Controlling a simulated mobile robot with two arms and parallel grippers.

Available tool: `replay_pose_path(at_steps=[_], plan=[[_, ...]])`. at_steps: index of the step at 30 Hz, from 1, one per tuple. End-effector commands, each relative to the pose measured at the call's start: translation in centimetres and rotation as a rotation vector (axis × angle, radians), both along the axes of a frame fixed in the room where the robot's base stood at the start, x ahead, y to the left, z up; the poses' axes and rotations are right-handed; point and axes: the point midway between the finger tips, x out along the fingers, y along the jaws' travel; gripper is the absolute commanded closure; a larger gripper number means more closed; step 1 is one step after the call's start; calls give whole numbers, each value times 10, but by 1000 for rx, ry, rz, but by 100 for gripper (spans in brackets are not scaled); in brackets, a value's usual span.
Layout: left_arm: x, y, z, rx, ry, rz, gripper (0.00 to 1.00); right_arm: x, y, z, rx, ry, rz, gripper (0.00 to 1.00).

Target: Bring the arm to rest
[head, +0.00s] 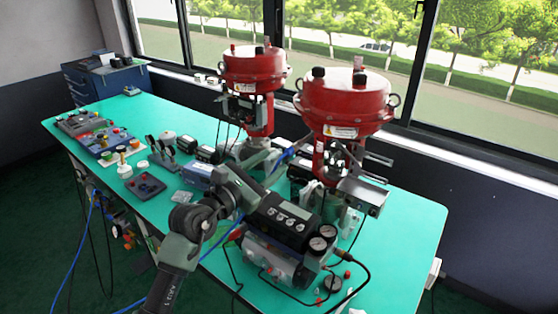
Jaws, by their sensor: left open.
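My left arm comes in from the bottom edge and bends over the front of the green table. My left gripper (286,158) is at the arm's far end, between the two red actuators. It is small and partly hidden by my own wrist; it is open, and I see nothing held in it. My right gripper is not in view. The large red valve actuator (345,100) stands upright at the right of the gripper. The smaller red actuator (253,68) stands behind and to the left. The black and grey positioner (285,222) with two round gauges sits in front, close beside my wrist.
The green table (410,240) is bare at its right end. Control boxes (105,140) and small parts (150,185) lie on its left half. Cables and tubes run over the front edge. A dark blue cabinet (105,80) stands behind, and windows line the back wall.

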Motion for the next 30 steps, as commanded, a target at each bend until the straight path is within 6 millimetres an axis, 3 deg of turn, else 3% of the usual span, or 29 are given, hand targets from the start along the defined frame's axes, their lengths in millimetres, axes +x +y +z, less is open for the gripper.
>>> replay_pose_path(at_steps=[5,8,11,14,17,18,21,25,27,29,30], plan=[[-18,5,11,-144,-1,-12,57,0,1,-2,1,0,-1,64],[-39,17,32,-433,7,-21,57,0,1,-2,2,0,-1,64],[-63,54,52,-844,38,-3,57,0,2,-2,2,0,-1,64],[-84,111,52,-1280,94,59,57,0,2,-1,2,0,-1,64],[-103,171,23,-1703,169,171,57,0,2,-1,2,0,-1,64],[-112,193,4,-1866,204,230,57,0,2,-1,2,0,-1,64],[-139,233,-56,-2234,291,417,57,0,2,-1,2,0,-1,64],[-187,252,-140,-2614,410,724,57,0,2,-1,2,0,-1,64],[-218,250,-180,-2766,467,911,57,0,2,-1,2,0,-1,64],[-243,243,-206,-2859,512,1062,57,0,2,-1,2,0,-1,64],[-259,237,-220,2850,-529,-1134,57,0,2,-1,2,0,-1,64]])
